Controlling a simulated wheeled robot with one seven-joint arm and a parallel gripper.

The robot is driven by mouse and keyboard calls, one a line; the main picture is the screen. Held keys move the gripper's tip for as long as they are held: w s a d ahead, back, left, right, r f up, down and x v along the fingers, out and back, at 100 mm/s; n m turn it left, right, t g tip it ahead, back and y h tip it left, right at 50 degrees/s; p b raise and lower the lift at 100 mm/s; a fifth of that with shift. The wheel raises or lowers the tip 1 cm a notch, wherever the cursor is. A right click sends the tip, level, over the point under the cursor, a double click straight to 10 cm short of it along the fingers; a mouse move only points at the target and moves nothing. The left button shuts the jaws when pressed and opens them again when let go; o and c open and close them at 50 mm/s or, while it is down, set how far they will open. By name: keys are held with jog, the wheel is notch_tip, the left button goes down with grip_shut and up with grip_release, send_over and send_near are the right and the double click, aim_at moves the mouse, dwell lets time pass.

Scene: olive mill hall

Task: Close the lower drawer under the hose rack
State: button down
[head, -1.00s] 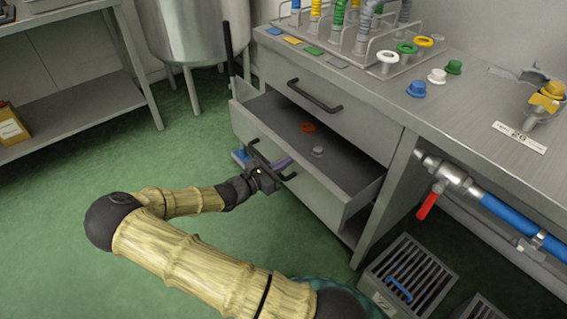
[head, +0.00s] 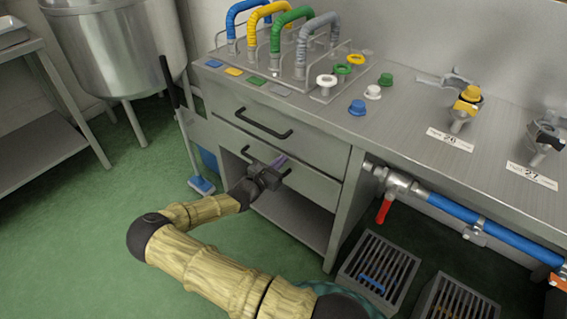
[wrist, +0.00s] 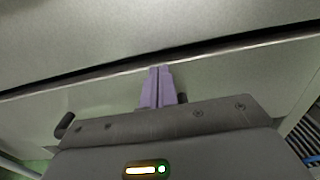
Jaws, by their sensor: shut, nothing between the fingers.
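The lower drawer (head: 316,185) is the grey front below the upper drawer (head: 318,150), in the steel bench under the hose rack (head: 338,74). In the head view its front looks flush with the cabinet and none of its inside shows. My gripper (head: 281,160) is shut and empty, its purple fingers against or very near the lower drawer's front, by its dark handle (head: 287,173). In the wrist view the shut fingertips (wrist: 157,70) point at the lower front (wrist: 230,85), just under a dark seam below the upper front.
Below the lower drawer is an open shelf bay (head: 290,215). A red-handled valve (head: 384,210) and blue pipe (head: 455,217) run to the right. Slatted floor grates (head: 378,270) lie at lower right. A blue-headed broom (head: 202,186) stands left of the cabinet. Green floor at left is clear.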

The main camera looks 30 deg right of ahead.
jog(key=shift+d+r, duration=0.25)
jog(key=shift+d, duration=0.1)
jog(key=shift+a, duration=0.1)
jog(key=p+v, duration=0.2)
jog(key=v, duration=1.2)
jog(key=shift+a+f, duration=0.2)
jog(key=shift+a, duration=0.15)
jog(key=shift+w+d, duration=0.1)
